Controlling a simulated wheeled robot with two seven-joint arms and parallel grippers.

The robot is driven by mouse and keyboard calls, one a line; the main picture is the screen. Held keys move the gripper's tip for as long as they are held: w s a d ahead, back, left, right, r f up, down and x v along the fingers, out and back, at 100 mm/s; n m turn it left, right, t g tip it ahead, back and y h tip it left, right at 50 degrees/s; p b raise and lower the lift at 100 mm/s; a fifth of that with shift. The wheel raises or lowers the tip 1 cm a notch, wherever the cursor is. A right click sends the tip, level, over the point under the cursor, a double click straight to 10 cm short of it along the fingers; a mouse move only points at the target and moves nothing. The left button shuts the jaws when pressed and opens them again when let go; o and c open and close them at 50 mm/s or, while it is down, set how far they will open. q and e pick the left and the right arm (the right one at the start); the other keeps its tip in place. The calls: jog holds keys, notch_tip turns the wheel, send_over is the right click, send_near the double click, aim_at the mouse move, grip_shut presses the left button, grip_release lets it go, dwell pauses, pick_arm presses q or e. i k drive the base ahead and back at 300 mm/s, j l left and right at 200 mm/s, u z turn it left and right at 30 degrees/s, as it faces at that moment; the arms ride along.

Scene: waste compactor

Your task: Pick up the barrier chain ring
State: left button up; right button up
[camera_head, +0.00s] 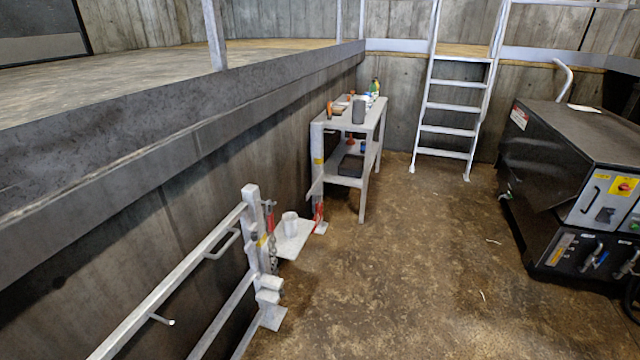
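A short chain (273,252) hangs beside the grey metal post (252,215) at the lower middle left. Red parts (269,220) show just above it. Another red piece (319,211) is at the far side of a small grey shelf (293,243). The ring itself is too small to tell apart from the chain and red parts. Neither of my grippers is in view.
A white cup (290,222) stands on the small shelf. Grey rails (170,285) run to the lower left along the wall. A workbench (340,122) with items, a ladder (450,105) and a dark machine (565,150) stand behind. The middle floor is clear.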

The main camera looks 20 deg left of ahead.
aim_at(271, 221)
jog(key=i+l+u, duration=0.1)
jog(key=u, duration=0.25)
jog(key=i+l+u, duration=0.2)
jog(key=u, duration=0.15)
jog(key=i+l+u, duration=0.35)
jog(key=k+j, duration=0.05)
jog(key=j, duration=0.05)
